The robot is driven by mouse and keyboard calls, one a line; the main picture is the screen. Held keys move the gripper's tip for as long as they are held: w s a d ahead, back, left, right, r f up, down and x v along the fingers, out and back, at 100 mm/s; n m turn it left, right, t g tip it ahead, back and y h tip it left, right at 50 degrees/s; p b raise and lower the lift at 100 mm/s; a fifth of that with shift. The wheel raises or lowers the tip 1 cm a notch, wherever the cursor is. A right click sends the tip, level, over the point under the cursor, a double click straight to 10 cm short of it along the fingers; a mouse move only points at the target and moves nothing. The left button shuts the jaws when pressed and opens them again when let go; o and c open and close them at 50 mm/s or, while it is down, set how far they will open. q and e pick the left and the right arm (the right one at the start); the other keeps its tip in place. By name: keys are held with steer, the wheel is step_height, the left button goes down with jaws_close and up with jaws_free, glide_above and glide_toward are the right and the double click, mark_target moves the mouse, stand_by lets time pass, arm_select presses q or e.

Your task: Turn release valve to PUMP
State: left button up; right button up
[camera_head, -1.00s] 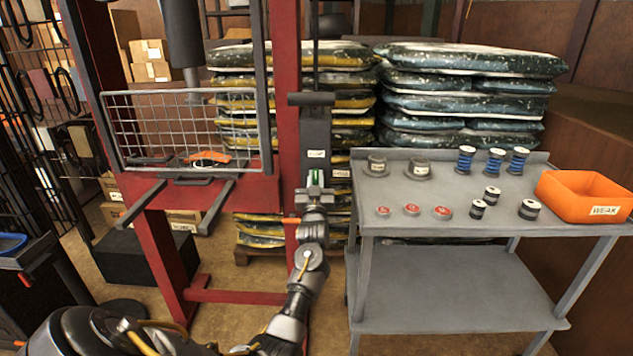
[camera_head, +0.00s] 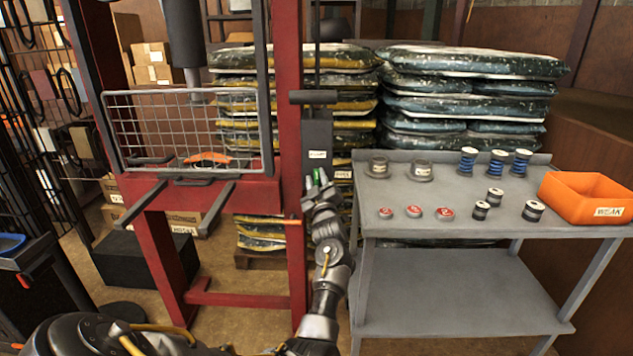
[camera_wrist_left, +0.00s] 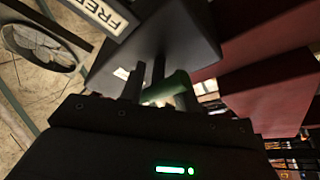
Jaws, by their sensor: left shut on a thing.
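The release valve shows as a small green handle (camera_head: 320,176) low on the dark grey pump column (camera_head: 317,135) of the red press. My left gripper (camera_head: 315,181) is at the valve, shut on the green handle, and hides part of it. In the left wrist view the green handle (camera_wrist_left: 170,87) lies slanted between the dark fingers (camera_wrist_left: 158,84), close to the black pump block (camera_wrist_left: 160,35). No PUMP marking is readable. My right gripper is not in view.
A grey cart (camera_head: 470,285) stands close to the right of my left arm, with spools, red-topped pucks and an orange bin (camera_head: 588,197) on it. The red press frame (camera_head: 290,150) stands just left of the pump column. Stacked bags (camera_head: 470,95) fill the back.

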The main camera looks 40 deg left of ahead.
arm_select(q)
steer(key=shift+a+r, duration=0.1)
steer(key=o, duration=0.9)
steer(key=shift+s, duration=0.1)
steer(key=shift+o, duration=0.2)
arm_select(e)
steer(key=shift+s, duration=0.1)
